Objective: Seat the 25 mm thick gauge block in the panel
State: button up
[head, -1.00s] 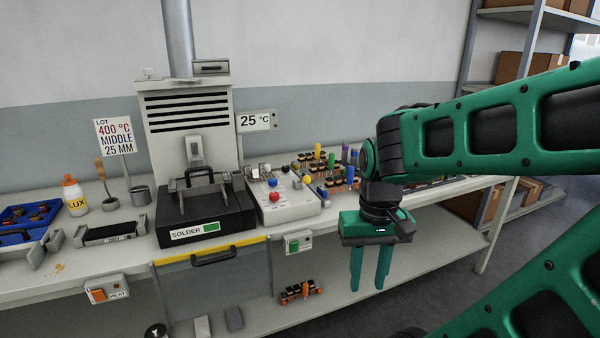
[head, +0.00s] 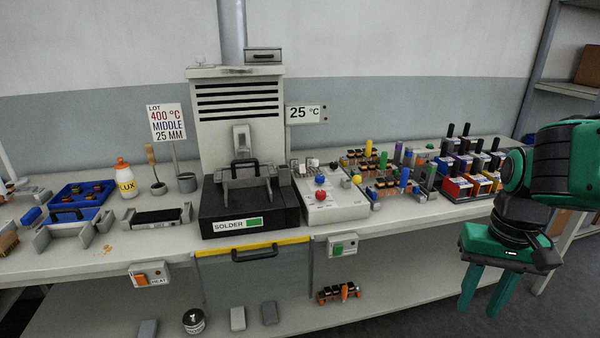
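The lot card (head: 167,122) reads 400 °C, MIDDLE, 25 MM. A white sloped panel (head: 335,208) with red, blue and yellow knobs stands on the bench, right of the black solder unit (head: 248,222). Small block-like pieces sit along its back edge, too small to tell apart. Grey blocks lie on the lower shelf: one at left (head: 148,328), a lighter one (head: 238,318) and a darker one (head: 270,313). I see no thickness marks on them, so I cannot tell which is 25 mm. My gripper (head: 483,306) hangs open and empty at the right, in front of the bench.
Coloured connectors and bins (head: 472,182) crowd the bench's right part. A blue tray (head: 82,198), a LUX bottle (head: 125,180) and grey fixtures fill the left. A HEAT switch box (head: 150,277) and a green-button box (head: 342,246) stick out from the front edge.

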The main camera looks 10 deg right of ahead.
aim_at(344, 192)
jog(key=z, duration=0.05)
jog(key=i, duration=1.5)
jog(key=u, duration=0.05)
